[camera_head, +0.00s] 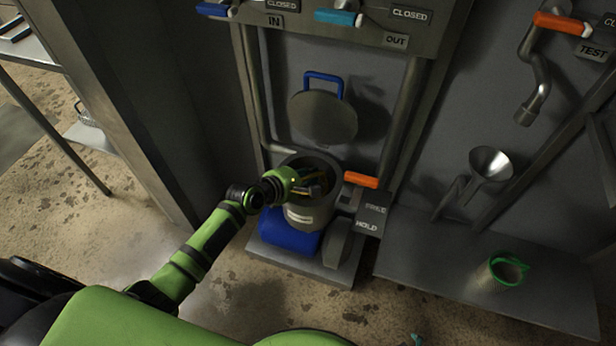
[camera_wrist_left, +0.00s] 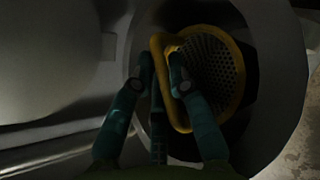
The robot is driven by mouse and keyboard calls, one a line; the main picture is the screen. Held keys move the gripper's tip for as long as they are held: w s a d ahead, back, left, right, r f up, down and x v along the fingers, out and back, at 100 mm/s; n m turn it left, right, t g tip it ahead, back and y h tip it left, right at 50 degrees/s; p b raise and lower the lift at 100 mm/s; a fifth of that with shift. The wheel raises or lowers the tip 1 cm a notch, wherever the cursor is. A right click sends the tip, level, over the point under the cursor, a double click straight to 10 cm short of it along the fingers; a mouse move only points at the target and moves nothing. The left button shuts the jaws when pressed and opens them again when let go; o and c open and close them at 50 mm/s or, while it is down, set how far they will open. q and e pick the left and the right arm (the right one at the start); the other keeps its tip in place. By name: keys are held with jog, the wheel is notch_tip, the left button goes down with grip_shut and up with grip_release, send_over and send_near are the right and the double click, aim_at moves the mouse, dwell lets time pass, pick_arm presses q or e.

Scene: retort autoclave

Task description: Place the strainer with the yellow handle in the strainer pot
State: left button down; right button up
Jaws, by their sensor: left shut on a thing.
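The strainer pot (camera_head: 312,214) is a grey cylinder with an open top, standing on a low shelf. My left gripper (camera_head: 312,187) reaches into its mouth from the left. In the left wrist view, the left gripper (camera_wrist_left: 162,68) is shut on the yellow handle of the strainer (camera_wrist_left: 215,62). The strainer is a perforated dark basket with a yellow rim, inside the outline of the pot's round opening (camera_wrist_left: 281,95). Its lower part is hidden, and I cannot tell whether it rests on the bottom. A small teal tip at the head view's bottom edge seems to belong to my right gripper.
A round lid with a blue handle (camera_head: 323,115) stands raised behind the pot. An orange lever (camera_head: 361,180) is at its right, and a blue cylinder (camera_head: 283,235) lies below. A funnel (camera_head: 490,164) and green-handled strainer (camera_head: 507,269) are farther right.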

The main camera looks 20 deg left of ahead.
pick_arm(q)
jog(key=shift+f+b, duration=0.3)
jog(key=shift+f, duration=0.15)
jog(key=c, duration=1.2)
grip_release()
pick_arm(e)
jog(key=shift+w+r, duration=0.1)
